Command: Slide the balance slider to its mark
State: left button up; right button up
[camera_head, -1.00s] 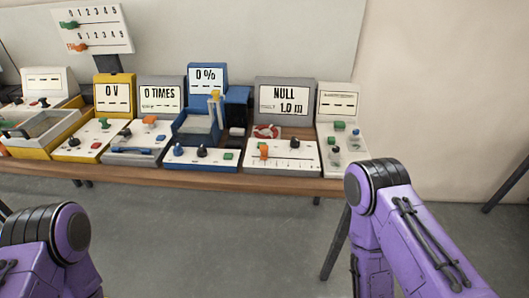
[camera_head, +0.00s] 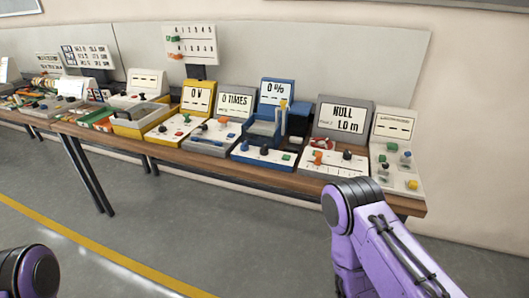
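A grey device (camera_head: 343,118) whose screen reads NULL and 1.0 m stands near the right end of the bench. Its white sloped base (camera_head: 333,166) carries an orange slider knob (camera_head: 318,157) at the left part of a scale, and a black knob (camera_head: 347,154) to its right. The scale's marks are too small to read. A red and white round part sits behind the orange knob. My purple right arm shows in front of the bench and my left arm at the lower left corner. Both grippers are out of view.
The wooden bench (camera_head: 290,180) holds several devices in a row, including a blue one (camera_head: 276,92) reading 0 % on the left and a small grey one (camera_head: 394,124) on the right. The grey floor (camera_head: 180,225) in front is clear.

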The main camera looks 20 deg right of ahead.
aim_at(319, 154)
jog(key=u, duration=0.65)
jog(key=i, duration=1.05)
jog(key=z, duration=0.95)
